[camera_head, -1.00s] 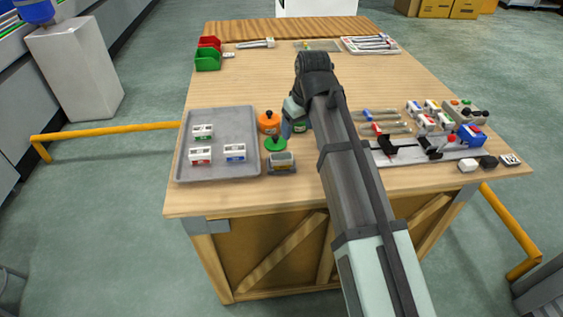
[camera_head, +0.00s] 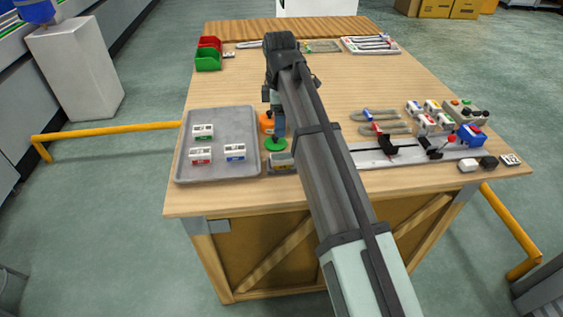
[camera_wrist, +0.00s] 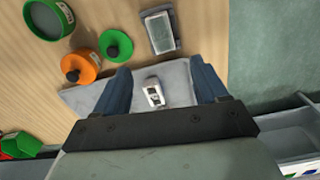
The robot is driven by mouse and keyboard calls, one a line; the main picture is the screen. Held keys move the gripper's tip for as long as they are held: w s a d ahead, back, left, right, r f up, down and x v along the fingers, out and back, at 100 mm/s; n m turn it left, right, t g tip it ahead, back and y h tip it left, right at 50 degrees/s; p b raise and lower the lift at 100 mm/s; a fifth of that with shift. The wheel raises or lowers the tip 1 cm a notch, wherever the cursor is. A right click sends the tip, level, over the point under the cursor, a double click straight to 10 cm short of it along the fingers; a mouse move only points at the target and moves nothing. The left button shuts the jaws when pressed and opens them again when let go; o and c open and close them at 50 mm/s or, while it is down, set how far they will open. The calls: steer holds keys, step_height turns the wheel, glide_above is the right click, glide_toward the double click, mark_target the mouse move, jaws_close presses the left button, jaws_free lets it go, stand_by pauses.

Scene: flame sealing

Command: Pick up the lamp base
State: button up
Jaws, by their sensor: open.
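No part is plainly marked as the lamp base. An orange round piece with a black knob (camera_head: 265,123) stands right of the tray, and it also shows in the wrist view (camera_wrist: 88,62). A green disc with a dark knob (camera_head: 276,145) is just in front of it and shows in the wrist view (camera_wrist: 121,40). A green-rimmed round container (camera_wrist: 67,12) shows only in the wrist view. My gripper (camera_wrist: 160,88) is open and empty.
A grey tray (camera_head: 218,124) holds several small white boxes. A small grey box (camera_head: 281,167) is close to the green disc. Tools and a grey rail (camera_head: 425,155) lie to the right. Red and green bins (camera_head: 208,58) stand at the back left.

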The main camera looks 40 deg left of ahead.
steer(key=n, duration=0.1)
glide_above(282, 156)
steer(key=f, duration=0.8)
steer(key=shift+s+a+f, duration=0.1)
steer(key=shift+a+f, duration=0.15)
steer(key=shift+f, duration=0.1)
steer(key=shift+d+f, duration=0.2)
steer(key=shift+f, duration=2.4)
steer(key=c, duration=1.1)
steer(key=shift+o, duration=0.2)
steer(key=shift+r, duration=0.1)
